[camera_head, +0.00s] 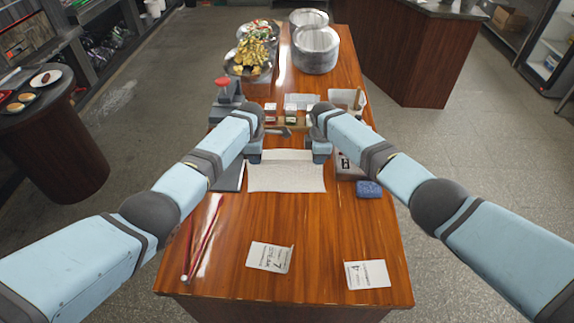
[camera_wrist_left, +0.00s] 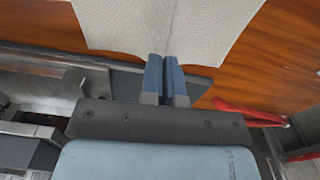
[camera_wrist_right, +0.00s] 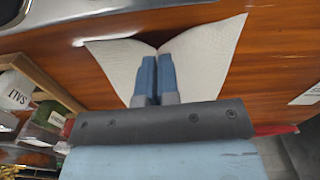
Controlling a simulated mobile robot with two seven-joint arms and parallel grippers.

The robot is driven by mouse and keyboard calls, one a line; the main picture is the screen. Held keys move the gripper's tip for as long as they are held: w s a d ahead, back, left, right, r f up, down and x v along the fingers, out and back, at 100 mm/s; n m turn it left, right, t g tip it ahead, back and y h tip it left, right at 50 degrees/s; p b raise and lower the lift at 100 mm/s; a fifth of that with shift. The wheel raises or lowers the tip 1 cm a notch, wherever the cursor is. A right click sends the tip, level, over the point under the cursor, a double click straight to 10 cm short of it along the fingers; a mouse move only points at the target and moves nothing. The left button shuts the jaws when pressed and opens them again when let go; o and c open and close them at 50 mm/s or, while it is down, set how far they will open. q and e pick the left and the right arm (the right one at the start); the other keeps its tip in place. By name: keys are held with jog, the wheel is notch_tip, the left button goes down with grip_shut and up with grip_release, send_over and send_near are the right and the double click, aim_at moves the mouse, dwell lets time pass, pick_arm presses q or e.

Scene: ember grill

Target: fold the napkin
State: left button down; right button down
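The off-white napkin (camera_head: 287,176) lies across the middle of the wooden table in front of me. My left gripper (camera_head: 254,158) is at its far left corner and my right gripper (camera_head: 321,158) at its far right corner. In the left wrist view the fingers (camera_wrist_left: 166,58) are together at the napkin (camera_wrist_left: 165,22), whose cloth bends in towards the tips. In the right wrist view the fingers (camera_wrist_right: 155,60) are also together, with a crease in the napkin (camera_wrist_right: 205,52) running to them. The pinched cloth itself is hidden between the fingers.
Red sticks (camera_head: 203,238) lie at the left, and two printed cards (camera_head: 270,257) (camera_head: 367,274) lie nearer me. A blue sponge-like block (camera_head: 369,189) sits right of the napkin. Seasoning containers, large pots (camera_head: 315,50) and food trays (camera_head: 248,66) stand behind. The table between napkin and cards is clear.

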pick_arm(q)
jog(key=shift+r, duration=0.45)
pick_arm(e)
jog(key=shift+r, duration=0.45)
